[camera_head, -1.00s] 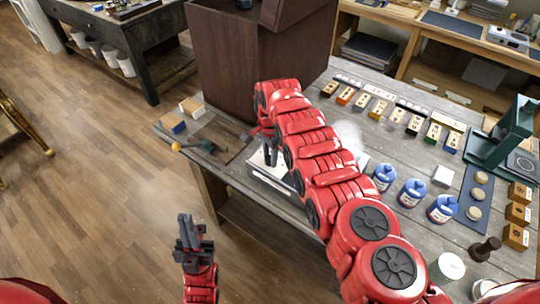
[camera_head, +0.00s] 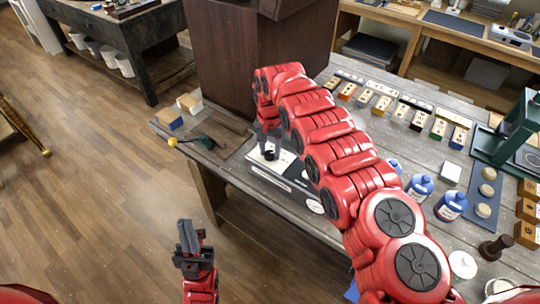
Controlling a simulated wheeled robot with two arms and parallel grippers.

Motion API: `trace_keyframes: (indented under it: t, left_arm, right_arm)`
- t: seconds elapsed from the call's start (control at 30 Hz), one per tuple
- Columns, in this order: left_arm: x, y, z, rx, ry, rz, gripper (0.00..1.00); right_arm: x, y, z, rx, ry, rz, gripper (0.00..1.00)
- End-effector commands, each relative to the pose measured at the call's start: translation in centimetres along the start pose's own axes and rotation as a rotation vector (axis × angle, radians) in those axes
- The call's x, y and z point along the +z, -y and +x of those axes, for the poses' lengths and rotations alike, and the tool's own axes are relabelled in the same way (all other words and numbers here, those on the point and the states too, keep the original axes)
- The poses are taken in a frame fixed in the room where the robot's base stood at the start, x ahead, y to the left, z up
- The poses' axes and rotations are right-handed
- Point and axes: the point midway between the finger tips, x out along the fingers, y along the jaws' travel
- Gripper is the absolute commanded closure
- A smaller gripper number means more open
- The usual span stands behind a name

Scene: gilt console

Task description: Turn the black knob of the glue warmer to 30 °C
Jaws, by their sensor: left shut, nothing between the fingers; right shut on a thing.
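The glue warmer (camera_head: 284,179) is a low pale unit at the front edge of the grey wooden table, partly covered by my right arm. Its black knob (camera_head: 270,155) shows as a small dark disc on the white top plate. My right gripper (camera_head: 269,151) points down over the plate with its fingers shut on the knob. The scale marks and pointer are too small to read. My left gripper (camera_head: 187,233) is shut and empty, held up over the floor in front of the table.
A tall dark wooden cabinet (camera_head: 225,60) stands just behind my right gripper. Blue bottles (camera_head: 420,187), a dark stamp (camera_head: 496,247) and small boxes (camera_head: 382,103) stand to the right.

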Motion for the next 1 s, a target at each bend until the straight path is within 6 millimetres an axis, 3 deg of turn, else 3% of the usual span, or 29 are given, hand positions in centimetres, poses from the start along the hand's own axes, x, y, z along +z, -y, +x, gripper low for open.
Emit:
trace_keyframes:
  t: [0.03,0.5,1.0]
  left_arm:
    - [0.2,-0.1,-1.3,0.0,0.0,0.0,1.0]
    - [1.2,-0.3,-7.1,0.0,0.0,0.0,1.0]
    - [1.6,-0.5,-9.6,0.0,0.0,0.0,1.0]
  right_arm:
    - [-0.1,0.0,0.7,-0.001,-0.002,-0.043,1.0]
    - [-0.1,0.1,0.6,-0.002,-0.003,-0.49,1.0]
    - [-0.1,0.1,0.1,-0.001,-0.003,-0.964,1.0]
